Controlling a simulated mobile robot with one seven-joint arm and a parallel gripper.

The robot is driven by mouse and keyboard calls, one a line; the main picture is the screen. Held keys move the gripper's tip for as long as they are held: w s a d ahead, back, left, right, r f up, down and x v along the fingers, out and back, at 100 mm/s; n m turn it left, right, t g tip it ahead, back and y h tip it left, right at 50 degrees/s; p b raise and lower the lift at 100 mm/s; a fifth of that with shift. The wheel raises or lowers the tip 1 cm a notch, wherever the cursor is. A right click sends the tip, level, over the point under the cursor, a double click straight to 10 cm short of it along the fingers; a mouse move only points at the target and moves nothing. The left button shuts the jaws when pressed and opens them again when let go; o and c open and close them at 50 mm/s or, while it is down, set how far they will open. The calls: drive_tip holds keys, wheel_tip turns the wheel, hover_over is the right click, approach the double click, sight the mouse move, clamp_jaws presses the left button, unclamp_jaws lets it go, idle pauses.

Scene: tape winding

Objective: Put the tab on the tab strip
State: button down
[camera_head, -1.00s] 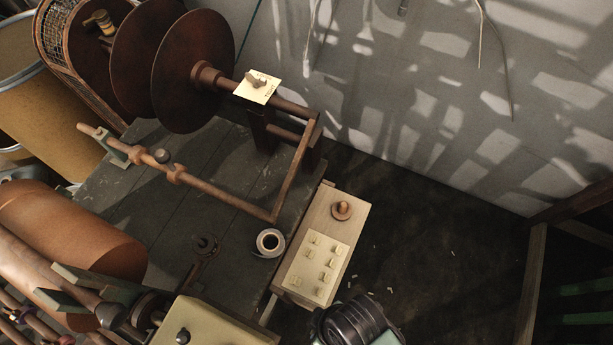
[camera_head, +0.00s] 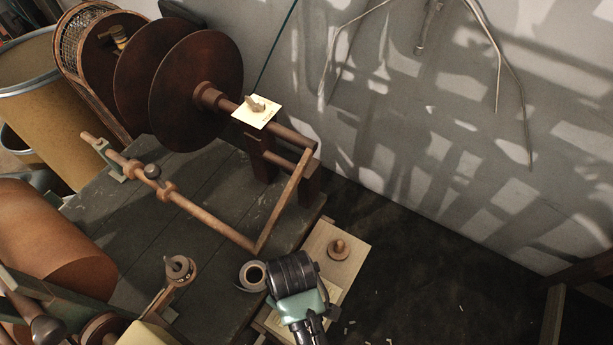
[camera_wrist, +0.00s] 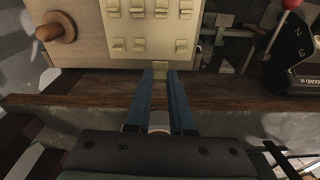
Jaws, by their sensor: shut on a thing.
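In the wrist view the cream tab strip (camera_wrist: 157,25) lies flat on a pale wooden board (camera_wrist: 80,58), with several small tabs in rows on it. My gripper (camera_wrist: 160,73) has its two blue fingers shut on a small pale tab (camera_wrist: 160,66) at the strip's near edge. I cannot tell whether this tab touches the strip or is just clear of it. In the head view my dark wrist (camera_head: 293,272) covers most of the strip and hides the fingertips; the board (camera_head: 321,240) shows beyond it.
A round wooden knob (camera_head: 339,248) stands on the board. A tape roll (camera_head: 252,275) sits left of my wrist on the dark bench. A wooden crank frame (camera_head: 284,205) and a shaft with large discs (camera_head: 195,90) stand behind. A red-knobbed lever (camera_wrist: 290,5) is at right in the wrist view.

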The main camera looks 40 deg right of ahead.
wheel_tip(320, 180, down, 10)
drive_tip(key=shift+r+b, duration=0.2)
drive_tip(key=shift+b, duration=0.3)
drive_tip(key=c, duration=1.2)
unclamp_jaws()
drive_tip(key=shift+f, duration=0.15)
drive_tip(key=shift+c, duration=0.2)
drive_tip(key=shift+o, duration=0.8)
drive_tip(key=r, duration=0.4)
drive_tip(key=r+p, duration=0.1)
drive_tip(key=r, duration=0.3)
drive_tip(key=s+r, duration=0.1)
drive_tip(key=r, duration=0.3)
drive_tip(key=shift+d+p, duration=0.15)
drive_tip(key=shift+p, duration=0.2)
drive_tip(key=shift+s+r, duration=0.1)
drive_tip(key=shift+r, duration=0.05)
